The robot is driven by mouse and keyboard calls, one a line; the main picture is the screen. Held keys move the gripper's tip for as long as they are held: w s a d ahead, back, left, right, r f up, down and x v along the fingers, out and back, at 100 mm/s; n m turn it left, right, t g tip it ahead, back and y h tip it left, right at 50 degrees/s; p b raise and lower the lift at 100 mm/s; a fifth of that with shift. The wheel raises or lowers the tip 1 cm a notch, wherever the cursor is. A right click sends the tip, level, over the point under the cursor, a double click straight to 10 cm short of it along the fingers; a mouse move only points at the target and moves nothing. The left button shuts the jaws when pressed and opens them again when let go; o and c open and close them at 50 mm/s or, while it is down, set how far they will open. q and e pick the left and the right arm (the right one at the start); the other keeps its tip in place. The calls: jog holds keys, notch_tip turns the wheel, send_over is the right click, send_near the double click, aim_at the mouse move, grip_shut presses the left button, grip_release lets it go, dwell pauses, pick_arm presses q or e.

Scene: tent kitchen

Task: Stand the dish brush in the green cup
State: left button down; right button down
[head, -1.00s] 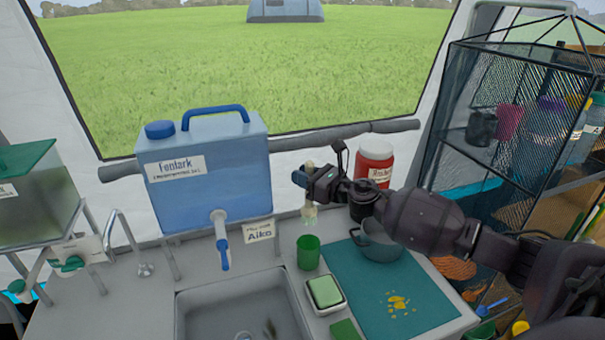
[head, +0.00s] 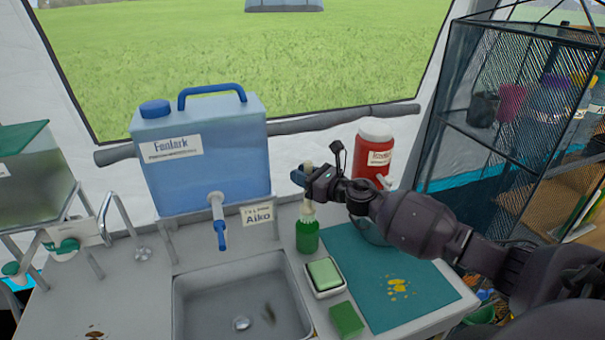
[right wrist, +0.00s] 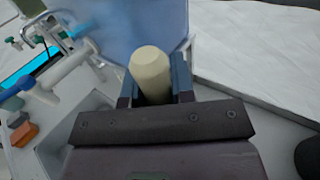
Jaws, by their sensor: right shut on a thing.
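My right gripper (head: 306,179) is shut on the pale dish brush (head: 307,208). The brush is upright, and its handle end sticks up between the fingers in the right wrist view (right wrist: 150,68). Its lower end is right at the mouth of the green cup (head: 307,238), which stands upright on the counter behind the sink's right corner. I cannot tell how far the lower end is inside the rim. My left gripper is not in view.
A soap dish with a green block (head: 324,274) and a green sponge (head: 346,319) lie in front of the cup. A teal mat (head: 400,300) with yellow spots lies to the right. The blue water container (head: 205,165) stands left, above the sink (head: 235,295).

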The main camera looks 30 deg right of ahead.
jog(key=shift+f+b, duration=2.1)
jog(key=shift+f, duration=0.5)
jog(key=shift+f+b, duration=0.85)
jog(key=shift+f, duration=0.2)
jog(key=c, duration=0.9)
grip_release()
